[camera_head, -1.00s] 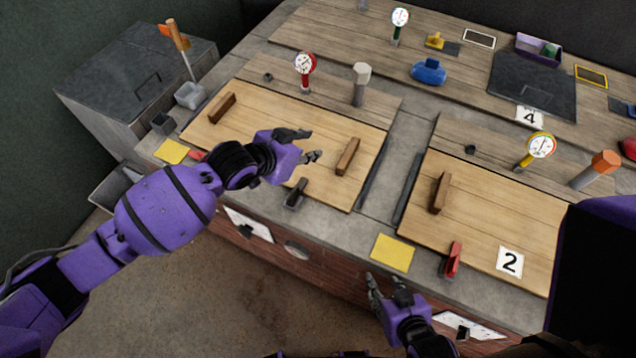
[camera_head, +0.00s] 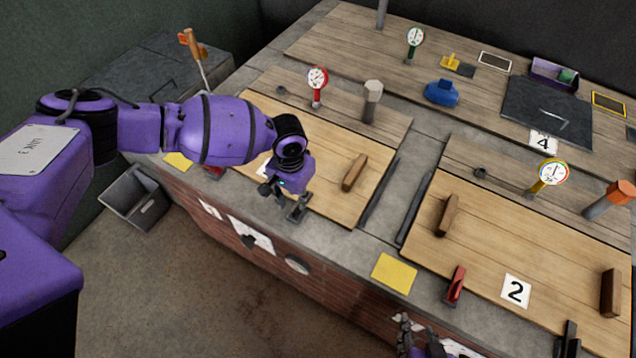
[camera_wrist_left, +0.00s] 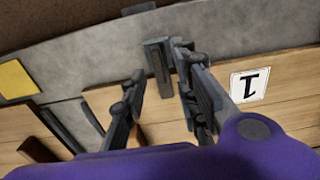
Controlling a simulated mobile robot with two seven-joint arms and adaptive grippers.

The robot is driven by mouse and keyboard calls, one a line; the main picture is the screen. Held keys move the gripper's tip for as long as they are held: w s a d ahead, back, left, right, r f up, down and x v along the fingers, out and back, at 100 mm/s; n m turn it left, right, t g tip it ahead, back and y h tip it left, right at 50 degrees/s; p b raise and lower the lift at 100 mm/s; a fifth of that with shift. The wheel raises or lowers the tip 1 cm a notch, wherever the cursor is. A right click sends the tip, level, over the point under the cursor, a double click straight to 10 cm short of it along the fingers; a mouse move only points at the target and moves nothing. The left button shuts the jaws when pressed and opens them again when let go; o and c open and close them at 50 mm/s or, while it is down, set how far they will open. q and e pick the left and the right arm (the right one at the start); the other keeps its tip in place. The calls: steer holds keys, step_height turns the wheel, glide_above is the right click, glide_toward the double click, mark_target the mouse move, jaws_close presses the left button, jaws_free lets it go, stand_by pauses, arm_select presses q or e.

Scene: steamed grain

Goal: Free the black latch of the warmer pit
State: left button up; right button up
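A black latch (camera_head: 298,208) stands at the front edge of the left wooden lid (camera_head: 330,192). In the left wrist view the latch (camera_wrist_left: 158,68) lies between my left fingers, near their tips, with gaps visible on both sides. My left gripper (camera_head: 276,192) is open over the latch in the head view; its fingers are apart in the wrist view (camera_wrist_left: 160,58). A second black latch (camera_head: 568,342) shows at the lower right, on the lid marked 2. My right gripper (camera_head: 418,335) is partly cut off at the bottom, its fingers apart and empty.
The left lid bears a card marked 1 (camera_wrist_left: 250,84) and a wooden handle (camera_head: 354,172). A red latch (camera_head: 456,287) and yellow note (camera_head: 394,273) lie to the right. A red gauge (camera_head: 317,80) and a hammer-like post (camera_head: 371,100) stand behind. A grey bin (camera_head: 138,200) is at left.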

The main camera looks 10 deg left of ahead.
mark_target(296, 206)
arm_select(q)
steer(key=shift+f, duration=1.75)
steer(key=shift+c, duration=0.4)
jaws_close()
